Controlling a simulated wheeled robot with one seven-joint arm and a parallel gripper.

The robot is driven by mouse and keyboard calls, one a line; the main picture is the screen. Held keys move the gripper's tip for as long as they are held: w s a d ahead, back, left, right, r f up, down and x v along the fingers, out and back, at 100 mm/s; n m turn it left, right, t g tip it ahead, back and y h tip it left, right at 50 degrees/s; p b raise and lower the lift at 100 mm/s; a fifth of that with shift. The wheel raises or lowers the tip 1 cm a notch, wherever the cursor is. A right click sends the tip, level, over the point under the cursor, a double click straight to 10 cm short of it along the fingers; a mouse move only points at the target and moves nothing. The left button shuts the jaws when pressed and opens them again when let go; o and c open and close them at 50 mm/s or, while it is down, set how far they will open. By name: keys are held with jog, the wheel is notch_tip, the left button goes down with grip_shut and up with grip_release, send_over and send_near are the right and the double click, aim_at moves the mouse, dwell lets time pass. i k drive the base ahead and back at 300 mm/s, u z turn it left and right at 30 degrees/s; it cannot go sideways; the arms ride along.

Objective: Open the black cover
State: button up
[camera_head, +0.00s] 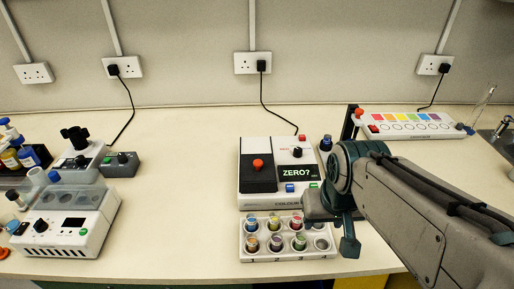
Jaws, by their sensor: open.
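The black cover (260,182) lies flat on the left half of the white colorimeter (245,203) in the middle of the bench. It appears shut, with an orange-red knob (258,165) on top. The device's screen (297,172) reads "ZERO?". My gripper (336,224) is open and seems empty. It hangs to the right of the device's front corner, apart from the cover. My gripper and arm hide part of the device's right edge, and the fingers are only partly visible.
A white rack (288,254) with several coloured vials stands in front of the colorimeter. A colour-strip panel (410,133) is at the back right. A white instrument (62,240) stands at the left. The bench between it and the colorimeter is clear.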

aim_at(255, 168)
jog(key=k, duration=1.3)
jog(key=u, duration=0.65)
jog(key=i, duration=1.3)
jog(key=z, duration=0.65)
